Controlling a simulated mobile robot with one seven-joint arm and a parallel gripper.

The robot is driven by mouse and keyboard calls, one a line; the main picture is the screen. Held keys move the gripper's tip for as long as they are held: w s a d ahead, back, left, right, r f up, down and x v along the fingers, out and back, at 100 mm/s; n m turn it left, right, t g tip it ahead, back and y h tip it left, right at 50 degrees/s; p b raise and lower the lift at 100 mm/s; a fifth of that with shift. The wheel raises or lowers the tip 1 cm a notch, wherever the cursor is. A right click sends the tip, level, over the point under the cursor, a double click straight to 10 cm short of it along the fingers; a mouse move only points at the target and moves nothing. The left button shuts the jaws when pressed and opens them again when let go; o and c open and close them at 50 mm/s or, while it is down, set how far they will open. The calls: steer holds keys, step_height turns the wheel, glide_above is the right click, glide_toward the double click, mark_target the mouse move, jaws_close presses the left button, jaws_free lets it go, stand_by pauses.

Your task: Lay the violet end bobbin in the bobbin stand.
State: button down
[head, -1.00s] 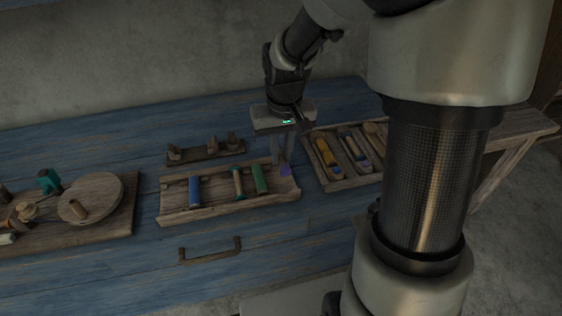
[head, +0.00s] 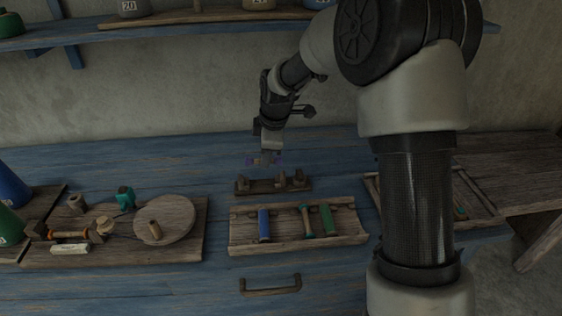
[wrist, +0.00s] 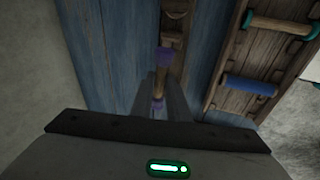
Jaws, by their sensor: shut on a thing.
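My gripper (head: 265,157) is shut on the violet end bobbin and holds it in the air, just above and behind the bobbin stand in the head view. The violet end bobbin (wrist: 159,80) has a pale wooden shaft and violet ends; in the wrist view it lies between my fingers. In the head view it is small and dim, with violet (head: 278,158) showing beside the fingers. The bobbin stand (head: 258,188) is a low dark wooden rail with short upright posts, on the blue table. It seems empty, and the bobbin appears clear of it.
A wooden tray (head: 240,243) in front of the stand holds a blue bobbin (head: 264,224), a teal-ended bobbin (head: 307,221) and a green bobbin (head: 327,219). A wooden board (head: 120,250) with a round disc stands left. Another tray (head: 480,212) is partly hidden behind my arm.

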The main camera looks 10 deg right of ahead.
steer(key=shift+w+a+f+n, duration=0.2)
steer(key=shift+w+a+n, duration=0.05)
steer(key=shift+a+n, duration=0.2)
steer(key=shift+f+b, duration=2.35)
steer(key=shift+f, duration=1.05)
steer(key=c, duration=1.6)
jaws_free()
steer(key=shift+r, duration=0.1)
steer(key=p+v, duration=0.3)
steer(key=v, duration=1.4)
steer(key=shift+d+r+p, duration=0.1)
steer(key=shift+d+p, duration=0.1)
steer(key=shift+p, duration=0.2)
